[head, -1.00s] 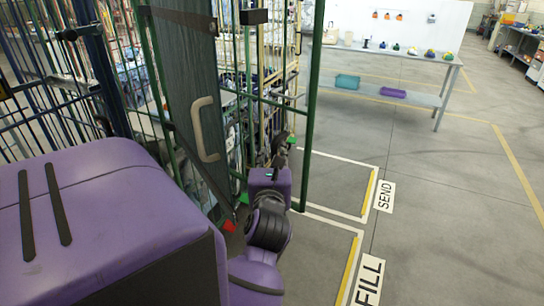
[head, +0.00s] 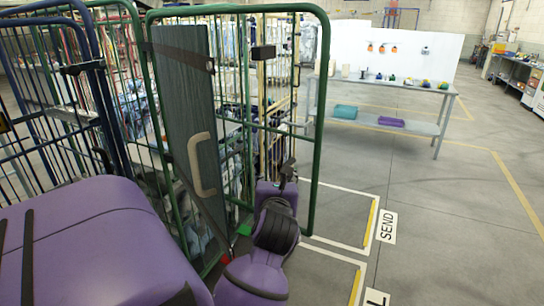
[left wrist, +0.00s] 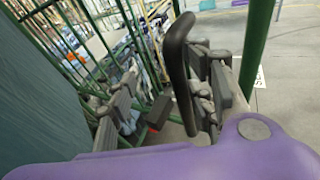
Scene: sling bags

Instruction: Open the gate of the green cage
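The green cage (head: 318,100) stands in front of me in the head view. Its green bar frame carries a dark green panel (head: 182,90) with a beige handle (head: 197,165). My left gripper (head: 287,170) is right of that handle, close to the green bars; its fingers are small and partly hidden there. In the left wrist view its two grey fingers (left wrist: 165,85) are spread apart. A dark curved bar (left wrist: 178,65) rises between them, nearer the right finger; I cannot tell whether they touch. My right gripper is not in view.
Blue cage bars (head: 95,100) stand close on the left. A grey table (head: 385,85) with small items stands at the back. White and yellow floor markings and a SEND label (head: 387,227) lie on the right. The floor there is clear.

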